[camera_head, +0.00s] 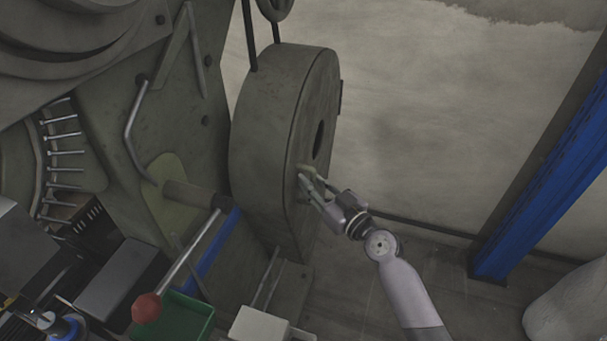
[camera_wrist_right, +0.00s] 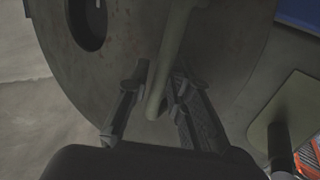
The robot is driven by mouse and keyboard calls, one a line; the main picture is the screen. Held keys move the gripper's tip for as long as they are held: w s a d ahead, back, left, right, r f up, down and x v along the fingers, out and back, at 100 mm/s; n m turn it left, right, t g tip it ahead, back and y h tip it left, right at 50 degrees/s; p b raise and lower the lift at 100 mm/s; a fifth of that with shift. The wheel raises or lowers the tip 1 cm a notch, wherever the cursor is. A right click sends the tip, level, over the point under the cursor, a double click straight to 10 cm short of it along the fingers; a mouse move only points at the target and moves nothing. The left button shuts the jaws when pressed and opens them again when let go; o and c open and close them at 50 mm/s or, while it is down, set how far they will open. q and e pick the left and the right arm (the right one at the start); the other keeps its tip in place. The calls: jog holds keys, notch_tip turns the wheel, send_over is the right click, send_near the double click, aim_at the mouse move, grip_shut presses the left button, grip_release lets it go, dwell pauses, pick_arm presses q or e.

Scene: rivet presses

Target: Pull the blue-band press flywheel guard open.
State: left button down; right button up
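The flywheel guard (camera_head: 268,140) is a large round grey drum cover on the side of the press, with a dark hole in its outer face. The guard's face also fills the upper part of the right wrist view (camera_wrist_right: 225,60). A pale bar handle (camera_wrist_right: 172,55) stands on that face. My right gripper (camera_head: 308,183) is at the handle. In the right wrist view its two fingers (camera_wrist_right: 158,85) lie on either side of the bar, close to it. Whether both fingers press on the bar is unclear. My left gripper does not show.
A lever with a red knob (camera_head: 146,308) sticks out below the guard on the left. A green bin (camera_head: 186,318) and a white box (camera_head: 258,325) are at the bottom. A blue post (camera_head: 545,190) stands at right. Floor is open between guard and post.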

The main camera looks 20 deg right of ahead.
grip_shut()
dwell(0.3)
dwell(0.6)
